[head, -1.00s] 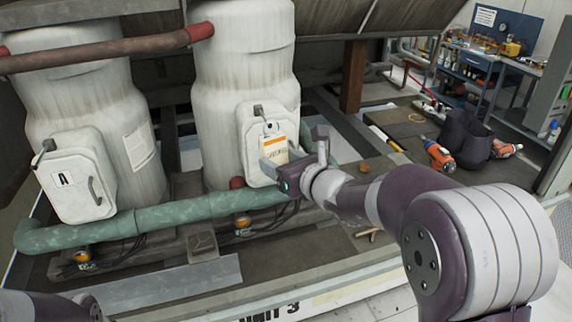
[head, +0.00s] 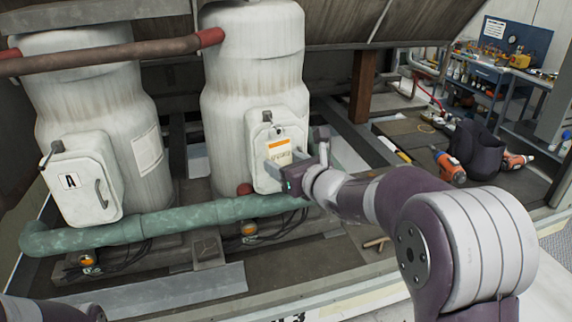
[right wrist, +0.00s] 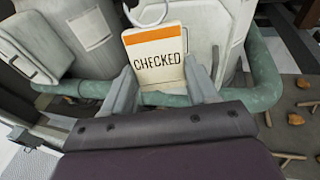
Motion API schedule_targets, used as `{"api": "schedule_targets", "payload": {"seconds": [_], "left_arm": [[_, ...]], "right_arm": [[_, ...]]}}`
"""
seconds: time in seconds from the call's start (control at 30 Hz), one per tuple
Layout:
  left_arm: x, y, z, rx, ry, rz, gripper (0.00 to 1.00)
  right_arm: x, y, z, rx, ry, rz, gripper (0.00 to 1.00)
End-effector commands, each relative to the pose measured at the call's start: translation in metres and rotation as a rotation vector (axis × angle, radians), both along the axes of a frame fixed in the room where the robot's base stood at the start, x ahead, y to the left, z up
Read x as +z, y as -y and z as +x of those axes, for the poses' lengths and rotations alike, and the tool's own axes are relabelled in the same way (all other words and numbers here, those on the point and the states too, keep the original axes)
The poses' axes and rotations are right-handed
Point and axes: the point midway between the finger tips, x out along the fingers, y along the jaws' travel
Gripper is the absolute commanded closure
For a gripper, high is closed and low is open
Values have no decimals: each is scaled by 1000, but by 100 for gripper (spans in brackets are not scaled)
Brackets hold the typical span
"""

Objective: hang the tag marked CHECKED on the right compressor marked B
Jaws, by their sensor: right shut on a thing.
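The CHECKED tag (head: 279,150) is cream with an orange band. It hangs upright in front of the box on the right compressor (head: 255,75). In the right wrist view the tag (right wrist: 157,60) faces me, with a pale ring (right wrist: 143,22) at its top. My right gripper (head: 283,163) is shut on the tag's lower part; its fingers (right wrist: 158,92) show at either side. I cannot tell whether the ring is around anything. The box (head: 262,130) has a dark latch on top; its B mark is not readable. My left gripper is out of view.
The left compressor (head: 85,100) carries a box marked A (head: 70,182). A green pipe (head: 180,218) runs below both boxes, and a red-brown pipe (head: 110,58) crosses above. An orange drill (head: 451,167) and a dark bag (head: 476,148) lie to the right.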

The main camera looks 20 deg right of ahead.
Motion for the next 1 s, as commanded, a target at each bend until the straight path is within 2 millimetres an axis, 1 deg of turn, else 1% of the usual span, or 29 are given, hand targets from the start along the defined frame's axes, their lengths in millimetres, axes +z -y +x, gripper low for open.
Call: {"api": "schedule_targets", "payload": {"seconds": [0.23,0.27,0.3,0.33,0.57,0.67,0.77,0.87,0.9,1.0], "left_arm": [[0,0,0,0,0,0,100],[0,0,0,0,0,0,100],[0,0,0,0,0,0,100],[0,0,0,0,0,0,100],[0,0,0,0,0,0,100],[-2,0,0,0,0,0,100],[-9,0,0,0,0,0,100],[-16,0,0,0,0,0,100],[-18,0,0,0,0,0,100],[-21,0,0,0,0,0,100]], "right_arm": [[0,0,0,0,0,0,76],[0,0,0,0,0,0,32],[0,0,0,0,0,0,19],[0,0,0,0,0,0,12],[0,0,0,0,0,0,12],[1,2,-4,-1,2,-1,12],[2,6,-18,-2,4,-1,12],[7,15,-43,-4,5,-3,12],[10,18,-55,-4,5,-3,12],[17,26,-80,-4,4,-2,12]]}}
